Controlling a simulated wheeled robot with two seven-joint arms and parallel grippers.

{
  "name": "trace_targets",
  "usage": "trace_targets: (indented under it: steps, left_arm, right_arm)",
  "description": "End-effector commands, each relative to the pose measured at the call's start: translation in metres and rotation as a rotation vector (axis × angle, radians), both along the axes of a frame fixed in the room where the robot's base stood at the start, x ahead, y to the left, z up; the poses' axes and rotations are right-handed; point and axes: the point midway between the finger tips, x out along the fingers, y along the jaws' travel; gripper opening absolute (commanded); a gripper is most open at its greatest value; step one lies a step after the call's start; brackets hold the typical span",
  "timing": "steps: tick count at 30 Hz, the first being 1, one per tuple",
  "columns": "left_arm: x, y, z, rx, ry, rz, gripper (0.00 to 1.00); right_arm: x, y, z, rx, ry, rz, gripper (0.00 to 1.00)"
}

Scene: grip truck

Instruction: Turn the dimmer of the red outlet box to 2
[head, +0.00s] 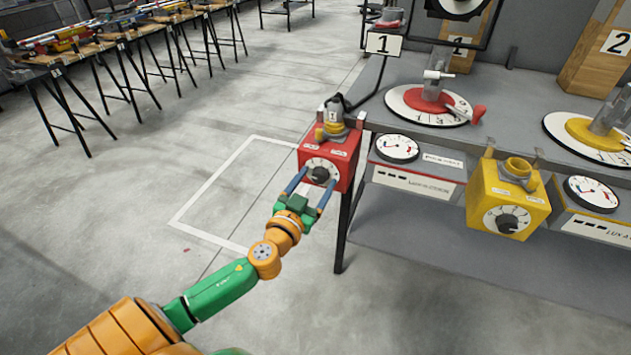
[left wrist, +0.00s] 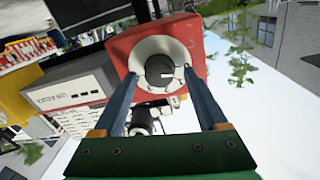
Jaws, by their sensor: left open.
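The red outlet box (head: 342,160) hangs at the left end of the grey bench in the head view, with a yellow and grey fitting on top. Its dimmer is a black knob (head: 319,174) on a pale round dial. My left gripper (head: 312,178) is open in front of the box, with its blue fingers on either side of the dial. In the left wrist view the red box (left wrist: 121,42) and the black knob (left wrist: 159,70) lie between and beyond the fingertips. I cannot tell whether the fingers touch the knob. My right gripper is not in view.
A yellow outlet box (head: 480,205) hangs farther right along the bench (head: 400,235). Trestle tables (head: 130,35) with tools stand at the back left. The floor left of the box is clear.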

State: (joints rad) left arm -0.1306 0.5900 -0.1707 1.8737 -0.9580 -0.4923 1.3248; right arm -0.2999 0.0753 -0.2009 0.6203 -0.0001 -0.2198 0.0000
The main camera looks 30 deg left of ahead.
Motion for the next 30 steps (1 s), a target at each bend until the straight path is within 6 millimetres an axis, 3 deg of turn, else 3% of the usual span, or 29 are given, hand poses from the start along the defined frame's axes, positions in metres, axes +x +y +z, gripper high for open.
trace_targets:
  steps: [3, 11, 22, 30]
  left_arm:
    - [-0.0002, 0.0, -0.0003, 0.0, 0.0, 0.0, 0.73]
    - [-0.0003, 0.0, -0.0003, 0.0, 0.0, 0.0, 0.02]
    - [-0.0004, 0.0, 0.0003, 0.053, 0.013, 0.001, 0.0]
    - [-0.0003, -0.0008, 0.0013, 0.242, 0.058, 0.001, 0.0]
  right_arm:
    - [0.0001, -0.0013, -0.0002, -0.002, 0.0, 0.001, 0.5]
    - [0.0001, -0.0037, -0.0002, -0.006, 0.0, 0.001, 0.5]
    - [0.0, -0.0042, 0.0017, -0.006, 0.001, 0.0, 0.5]
    - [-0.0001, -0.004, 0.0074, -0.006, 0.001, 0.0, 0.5]
